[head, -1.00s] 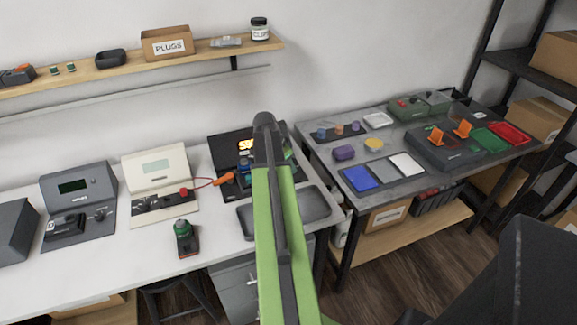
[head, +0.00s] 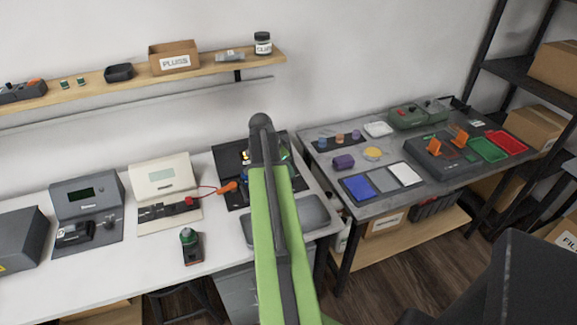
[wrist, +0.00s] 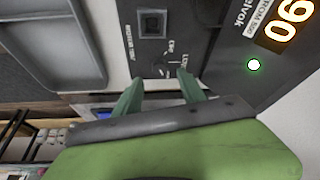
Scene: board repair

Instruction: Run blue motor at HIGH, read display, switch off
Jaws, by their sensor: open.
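The dark test station (head: 228,156) stands at the right end of the white bench, largely hidden behind my arm in the head view. In the wrist view its panel (wrist: 205,60) shows a lit orange display (wrist: 290,22), cut off at the frame edge, with "90" visible. A green lamp (wrist: 253,65) glows beside it. A small dial (wrist: 166,64) with printed labels lies just ahead of my gripper (wrist: 161,88); its setting is not clear. A dark square part (wrist: 152,23) sits farther along. My gripper is open, its green fingers apart and empty. I cannot identify the blue motor clearly.
A grey tray (head: 310,212) lies right of my arm. Left are a cream meter (head: 165,173) with a red lead to an orange-handled probe (head: 227,188), a dark grey device (head: 88,193) and a green-topped tool (head: 189,240). A second table (head: 320,160) stands right.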

